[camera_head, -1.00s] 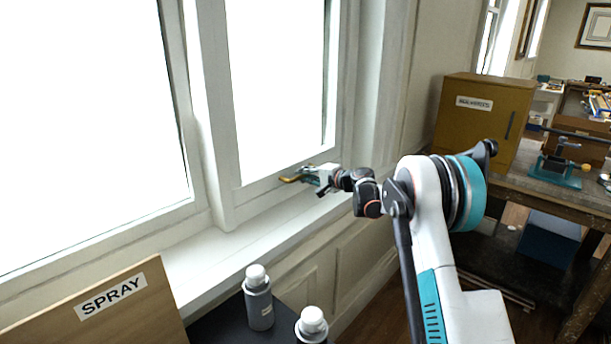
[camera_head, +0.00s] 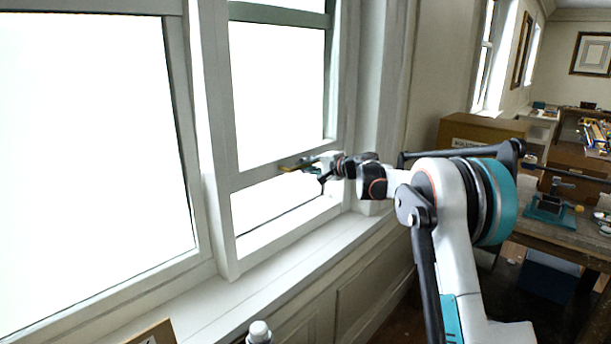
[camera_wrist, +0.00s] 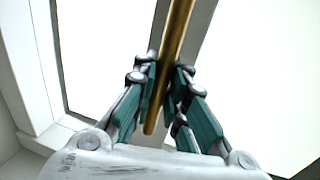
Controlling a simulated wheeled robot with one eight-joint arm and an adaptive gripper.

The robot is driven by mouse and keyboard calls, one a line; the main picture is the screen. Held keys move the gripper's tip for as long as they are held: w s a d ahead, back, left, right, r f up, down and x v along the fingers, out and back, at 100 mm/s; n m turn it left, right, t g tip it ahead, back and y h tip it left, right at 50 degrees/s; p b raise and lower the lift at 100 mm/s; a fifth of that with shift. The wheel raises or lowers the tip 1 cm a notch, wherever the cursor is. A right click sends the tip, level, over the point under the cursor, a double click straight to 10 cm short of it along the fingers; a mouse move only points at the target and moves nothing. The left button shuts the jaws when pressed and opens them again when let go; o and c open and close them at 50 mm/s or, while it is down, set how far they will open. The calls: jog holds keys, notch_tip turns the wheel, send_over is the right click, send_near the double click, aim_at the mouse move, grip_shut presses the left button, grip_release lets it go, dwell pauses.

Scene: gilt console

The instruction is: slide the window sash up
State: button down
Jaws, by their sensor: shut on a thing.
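The window sash (camera_head: 262,173) is a white frame in the right-hand window. Its bottom rail stands clearly above the sill, with a bright gap under it. A brass handle (camera_head: 287,168) is on the bottom rail. My gripper (camera_head: 308,164) is at the handle, reaching in from the right. In the wrist view, the handle (camera_wrist: 178,30) is a gold bar running down between the teal fingers of my gripper (camera_wrist: 165,85), which are shut on it. The handle's rounded end shows between the fingers.
The white sill (camera_head: 290,258) runs below the window. A bottle's white cap (camera_head: 259,329) and a wooden board's edge (camera_head: 155,333) show at the bottom. A wooden cabinet (camera_head: 475,130) and a workbench (camera_head: 560,236) stand to the right.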

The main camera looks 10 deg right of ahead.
jog(key=shift+d+r, duration=0.1)
jog(key=shift+r, duration=0.75)
jog(key=c, duration=1.6)
grip_release()
jog(key=shift+s+d+r, duration=0.1)
jog(key=shift+s+d, duration=0.05)
jog(key=v, duration=1.1)
jog(key=shift+s+d, duration=0.2)
jog(key=shift+s, duration=0.1)
